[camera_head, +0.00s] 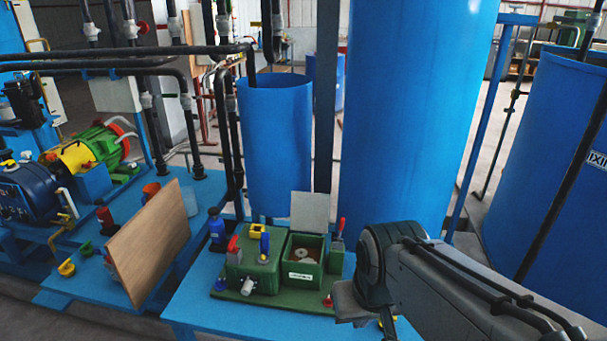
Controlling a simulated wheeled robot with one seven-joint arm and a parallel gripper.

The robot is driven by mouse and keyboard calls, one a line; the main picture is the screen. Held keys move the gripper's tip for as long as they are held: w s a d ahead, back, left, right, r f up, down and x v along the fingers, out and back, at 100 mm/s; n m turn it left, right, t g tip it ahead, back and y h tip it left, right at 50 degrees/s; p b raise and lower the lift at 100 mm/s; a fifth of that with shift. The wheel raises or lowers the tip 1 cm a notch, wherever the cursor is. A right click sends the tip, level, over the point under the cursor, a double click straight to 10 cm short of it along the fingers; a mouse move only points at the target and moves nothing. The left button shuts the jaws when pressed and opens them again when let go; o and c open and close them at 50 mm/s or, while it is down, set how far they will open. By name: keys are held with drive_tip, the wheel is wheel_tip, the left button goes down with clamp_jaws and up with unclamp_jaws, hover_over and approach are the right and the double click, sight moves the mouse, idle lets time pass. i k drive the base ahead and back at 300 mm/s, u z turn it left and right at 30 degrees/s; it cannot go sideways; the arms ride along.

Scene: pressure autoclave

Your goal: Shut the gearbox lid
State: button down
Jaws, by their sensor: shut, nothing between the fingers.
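The gearbox (262,270) is a green housing on a green base plate. Its right part is an open-topped green box (306,277) with a white label on the front and a pale round part inside. The grey lid (309,212) stands upright at the back edge of this box, so the box is open. My gripper (348,303) is at the end of my arm, low and to the right of the box, apart from the lid. It is shut and empty; its fingertips are hard to make out.
A blue bench (200,300) carries the gearbox. A red-handled part (340,230) stands just right of the lid. A blue bottle (217,228) is at the left. A leaning wooden board (150,243) and large blue tanks (415,110) stand around. The space above the open box is clear.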

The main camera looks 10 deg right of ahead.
sight(309, 214)
drive_tip(key=i, duration=0.85)
drive_tip(key=u, duration=0.55)
